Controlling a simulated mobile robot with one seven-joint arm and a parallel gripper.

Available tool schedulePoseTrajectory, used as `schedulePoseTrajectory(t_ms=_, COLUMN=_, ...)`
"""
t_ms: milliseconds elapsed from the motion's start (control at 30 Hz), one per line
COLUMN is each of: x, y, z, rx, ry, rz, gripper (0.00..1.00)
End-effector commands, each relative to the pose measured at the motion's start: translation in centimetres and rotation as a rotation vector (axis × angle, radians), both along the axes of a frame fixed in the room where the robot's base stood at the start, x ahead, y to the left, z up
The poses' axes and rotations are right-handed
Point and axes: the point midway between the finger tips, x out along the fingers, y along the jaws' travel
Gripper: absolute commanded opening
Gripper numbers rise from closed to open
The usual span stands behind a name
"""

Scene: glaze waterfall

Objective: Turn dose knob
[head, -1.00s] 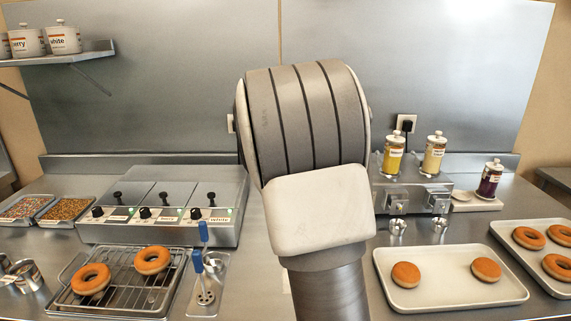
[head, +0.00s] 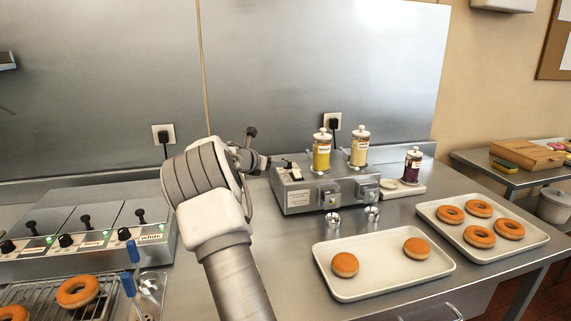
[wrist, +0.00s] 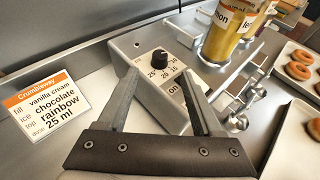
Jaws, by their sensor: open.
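The black dose knob (wrist: 159,55) stands on the sloped panel of the filling machine (wrist: 142,42), with printed numbers including 25, 20 and 15 beside it. My gripper (wrist: 160,76) is open and empty; its two fingers are spread to either side below the knob in the wrist view. The knob is not between the fingers as far as I can tell. In the head view my gripper (head: 268,162) is at the left end of the machine (head: 297,199). A card (wrist: 47,105) at left reads vanilla cream, chocolate, rainbow, dose 25 ml.
Filled jars (head: 321,152) stand on the machine, with metal nozzles (head: 333,220) in front. A tray (head: 348,290) with two doughnuts lies before it. The icing unit (head: 105,215) is at left. The counter between is partly free.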

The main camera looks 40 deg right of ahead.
Motion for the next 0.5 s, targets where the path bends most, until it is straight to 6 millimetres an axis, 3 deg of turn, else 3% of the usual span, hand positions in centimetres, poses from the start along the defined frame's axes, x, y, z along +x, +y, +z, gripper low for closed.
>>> schedulePoseTrajectory(t_ms=300, x=1.4, y=-5.3, z=-2.2, rx=0.000, ry=0.000, rz=-0.001, gripper=0.67)
schedulePoseTrajectory(t_ms=500, x=2.0, y=-6.9, z=-2.9, rx=0.000, ry=-0.001, rz=0.000, gripper=0.67)
